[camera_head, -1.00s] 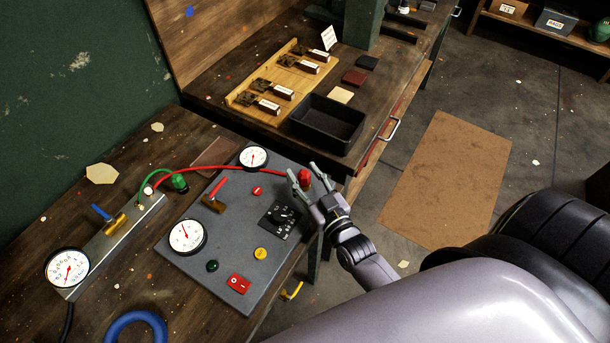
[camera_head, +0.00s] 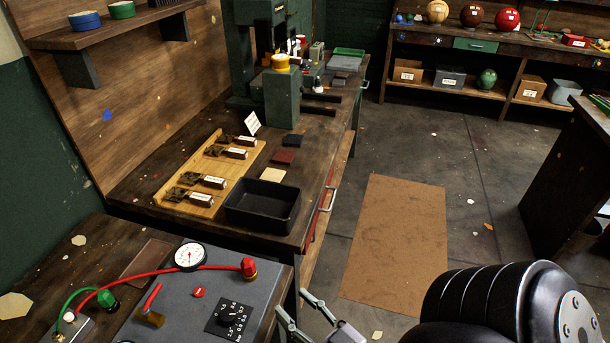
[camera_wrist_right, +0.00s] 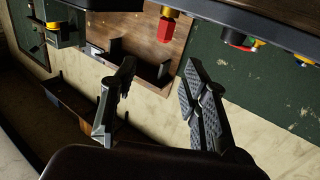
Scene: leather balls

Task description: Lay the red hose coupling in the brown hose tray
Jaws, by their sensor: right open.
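The red hose coupling (camera_head: 248,268) sits at the far right corner of the grey panel (camera_head: 190,318), at the end of a red hose. In the wrist view a red coupling (camera_wrist_right: 165,28) shows beyond the fingertips, with a brass-coloured part. A flat brown tray (camera_head: 147,258) lies on the bench left of the panel; it looks empty. My right gripper (camera_head: 291,302) is open and empty, just off the panel's right edge, apart from the coupling. Its two fingers stand wide apart in the wrist view (camera_wrist_right: 160,65). My left gripper is not in view.
A green coupling (camera_head: 107,299) and a gauge (camera_head: 189,256) stand near the red hose. Behind is a bench with a black bin (camera_head: 262,207) and a wooden board (camera_head: 172,195). A brown mat (camera_head: 397,235) lies on open floor to the right.

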